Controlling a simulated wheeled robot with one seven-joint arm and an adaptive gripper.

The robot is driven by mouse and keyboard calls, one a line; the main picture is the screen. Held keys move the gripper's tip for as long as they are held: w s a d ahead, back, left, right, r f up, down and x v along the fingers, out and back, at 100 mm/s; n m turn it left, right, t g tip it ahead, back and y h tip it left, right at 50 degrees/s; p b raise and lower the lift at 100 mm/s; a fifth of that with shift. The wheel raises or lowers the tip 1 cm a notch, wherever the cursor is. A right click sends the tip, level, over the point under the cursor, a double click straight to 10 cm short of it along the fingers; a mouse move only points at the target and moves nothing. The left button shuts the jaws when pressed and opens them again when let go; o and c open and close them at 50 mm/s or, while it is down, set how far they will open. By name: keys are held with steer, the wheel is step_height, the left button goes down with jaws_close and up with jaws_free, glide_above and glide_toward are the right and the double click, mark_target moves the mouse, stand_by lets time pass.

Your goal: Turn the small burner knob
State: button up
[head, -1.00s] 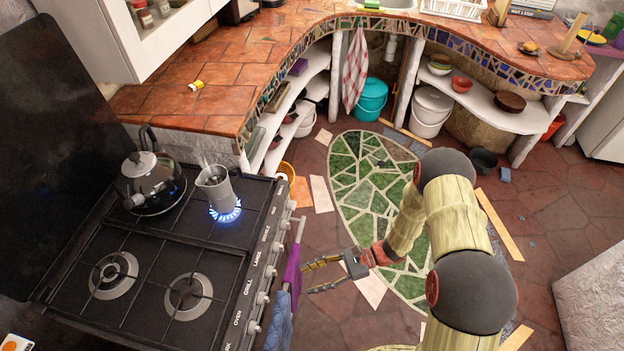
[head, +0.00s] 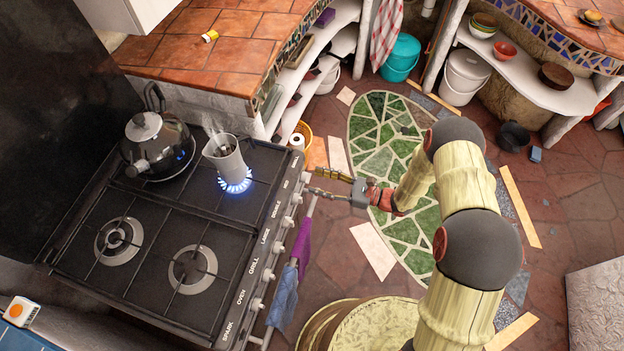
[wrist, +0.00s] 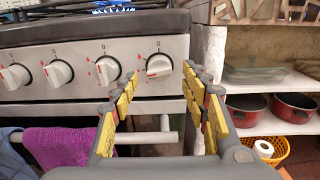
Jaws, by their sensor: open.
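A row of white knobs with red marks runs along the stove's front. The far-end knob (wrist: 159,66) is rightmost in the wrist view, its red mark pointing left. In the head view it (head: 305,177) sits at the stove's far corner; the small lettering there is too blurred to read surely. My gripper (head: 313,181) is open just off this corner. In the wrist view its fingertips (wrist: 162,78) frame that end knob, one on each side, with nothing between them; contact cannot be told. A pot (head: 224,158) stands over a lit blue flame (head: 235,183).
A kettle (head: 157,145) stands on the stove behind the pot. A purple cloth (head: 302,246) and a blue cloth (head: 283,298) hang on the front rail (wrist: 140,137), below the knobs. Shelves with red pots (wrist: 246,108) stand right of the stove.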

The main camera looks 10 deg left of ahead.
mark_target(306, 178)
steer(key=shift+w+a, duration=0.1)
steer(key=shift+a, duration=1.35)
steer(key=shift+c, duration=0.8)
steer(key=c, duration=1)
